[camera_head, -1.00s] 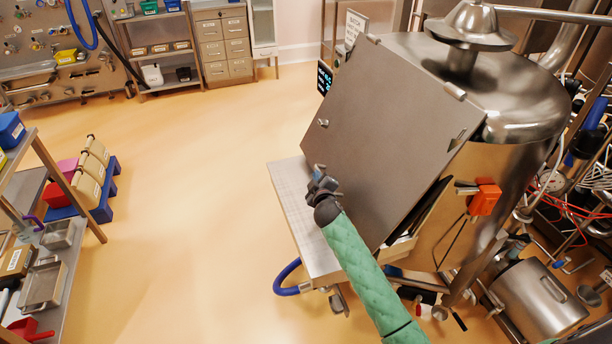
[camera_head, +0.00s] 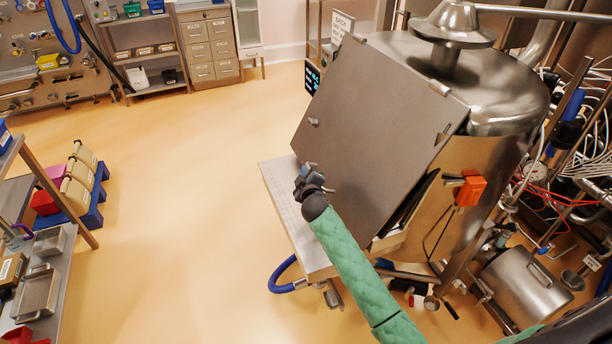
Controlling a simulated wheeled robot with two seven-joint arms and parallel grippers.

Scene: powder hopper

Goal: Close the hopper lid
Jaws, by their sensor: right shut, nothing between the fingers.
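The hopper lid (camera_head: 375,135) is a large flat grey metal plate on the front of the steel hopper vessel (camera_head: 480,160). It stands tilted, with its upper edge near hinges by the vessel top. A dark gap shows along its lower right side. My right gripper (camera_head: 306,172), on a green-sleeved arm, is shut and empty. It is at the lid's lower left edge, above the pale shelf; I cannot tell whether it touches the lid. My left gripper is not in view.
A pale perforated shelf (camera_head: 290,215) juts out below the lid. An orange latch-like part (camera_head: 470,190) sits on the vessel's side. A blue hose (camera_head: 282,275) hangs under the shelf. Pipes and cables crowd the right. The floor (camera_head: 190,200) to the left is open.

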